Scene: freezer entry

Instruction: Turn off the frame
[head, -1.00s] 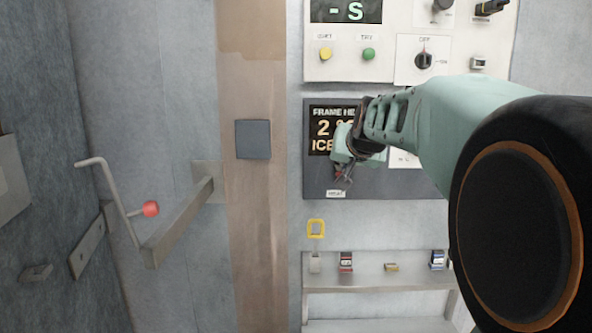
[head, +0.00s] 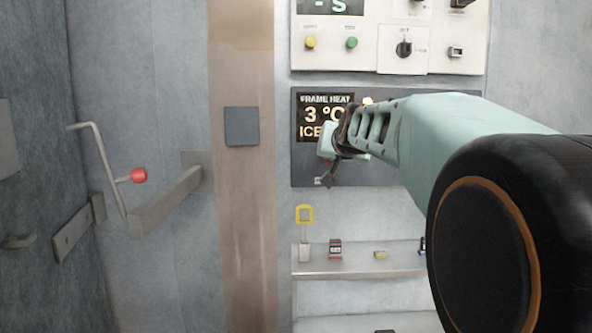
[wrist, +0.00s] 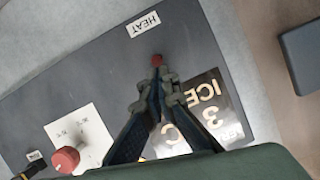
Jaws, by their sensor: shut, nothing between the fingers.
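The dark grey frame heat panel (head: 308,164) is on the wall, with a lit display (head: 312,113) reading FRAME HEAT, 3 °C and ICE. My gripper (head: 326,178) is shut and empty at the panel's lower left, below the display. In the wrist view my closed fingertips (wrist: 157,78) point at a small red piece (wrist: 157,60), touching it or just short of it; I cannot tell which. A label reading HEAT (wrist: 144,24) lies just beyond it. My arm hides the panel's right side in the head view.
Above is a white panel (head: 340,62) with a yellow button (head: 311,42), a green button (head: 351,42) and a black rotary switch (head: 404,49). Below is a shelf (head: 345,268) with small items. At left is a door lever with a red knob (head: 139,175).

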